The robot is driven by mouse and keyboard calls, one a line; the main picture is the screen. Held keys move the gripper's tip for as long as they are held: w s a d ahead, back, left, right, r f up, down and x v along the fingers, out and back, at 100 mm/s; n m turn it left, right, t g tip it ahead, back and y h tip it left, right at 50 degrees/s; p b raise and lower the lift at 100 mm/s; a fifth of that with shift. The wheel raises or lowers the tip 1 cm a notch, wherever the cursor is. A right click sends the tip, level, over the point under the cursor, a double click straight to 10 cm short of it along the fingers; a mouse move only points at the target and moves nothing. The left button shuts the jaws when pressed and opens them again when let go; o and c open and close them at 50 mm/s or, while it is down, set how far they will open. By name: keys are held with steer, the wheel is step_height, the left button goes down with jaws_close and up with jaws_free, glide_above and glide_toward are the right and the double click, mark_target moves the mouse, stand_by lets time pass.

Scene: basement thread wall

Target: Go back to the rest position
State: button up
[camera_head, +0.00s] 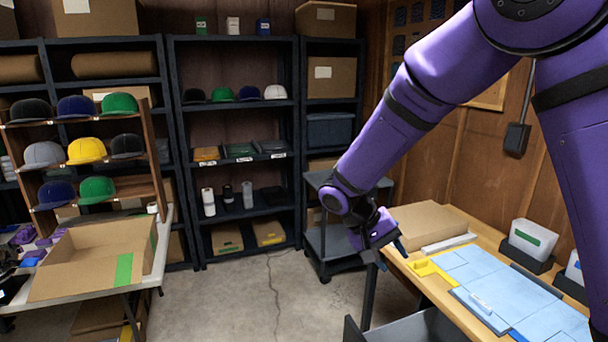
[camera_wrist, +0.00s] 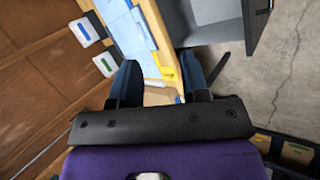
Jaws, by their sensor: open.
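My purple arm reaches down from the upper right in the head view, and my gripper (camera_head: 391,249) hangs in the air by the left edge of the wooden workbench (camera_head: 396,269). In the wrist view my gripper (camera_wrist: 160,80) shows two dark fingers spread apart with nothing between them. Below the fingers lie the bench edge, a yellow piece (camera_head: 430,270) and a light blue mat (camera_head: 500,285). I see no contact between the fingers and the bench.
A cardboard box (camera_head: 430,222) lies at the bench's back. White bins (camera_head: 531,238) stand at its right. An open grey drawer (camera_head: 405,328) juts out below. A dark cart (camera_head: 330,240) stands behind my gripper.

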steer(key=s+d+r+t+y, duration=0.1)
steer(key=s+d+r+y, duration=0.1)
steer(key=s+d+r, duration=0.3)
steer(key=s+d+r+t+y, duration=0.1)
steer(key=s+d+r+y, duration=0.15)
steer(key=s+r, duration=0.4)
steer(key=s+d+r+t+y, duration=0.1)
steer(key=s+d+r+t, duration=0.1)
steer(key=s, duration=0.4)
steer(key=s+d+r+t+y, duration=0.2)
steer(key=s+r, duration=0.3)
steer(key=s, duration=0.2)
steer(key=shift+d+r+t, duration=0.15)
steer(key=shift+d+t, duration=0.1)
steer(key=shift+t, duration=0.15)
steer(key=shift+w+d, duration=0.15)
steer(key=shift+w, duration=0.05)
